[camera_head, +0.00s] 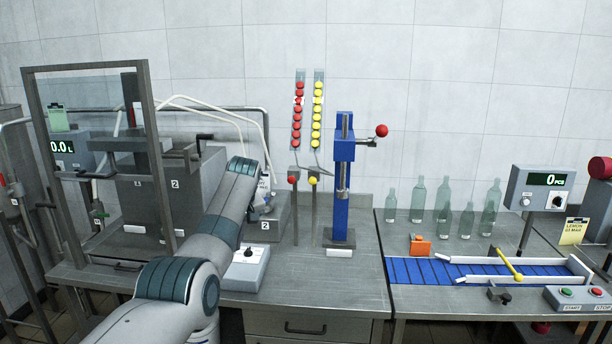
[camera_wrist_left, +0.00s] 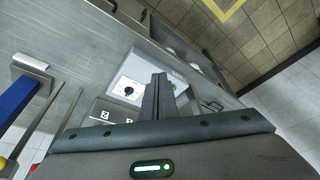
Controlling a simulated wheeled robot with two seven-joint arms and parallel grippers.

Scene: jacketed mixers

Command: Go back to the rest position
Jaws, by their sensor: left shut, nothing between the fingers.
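My left arm (camera_head: 200,240) reaches in from the bottom left of the head view, over the front of the steel table. My left gripper shows in the wrist view (camera_wrist_left: 158,80), with its two dark fingers shut together and nothing between them. In the head view the gripper is mostly hidden behind my forearm. In the wrist view the fingertips overlap a light grey box with a black dial (camera_wrist_left: 131,88); I cannot tell the height above it. This dial box also shows in the head view (camera_head: 246,270). My right gripper is in neither view.
A steel frame (camera_head: 150,160) and a jacketed mixer stand left of my arm. A blue column press (camera_head: 341,190) with a red knob stands to the right. Farther right are several glass bottles (camera_head: 442,200) and a blue conveyor (camera_head: 430,270). Bare tabletop (camera_head: 355,285) lies around the press.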

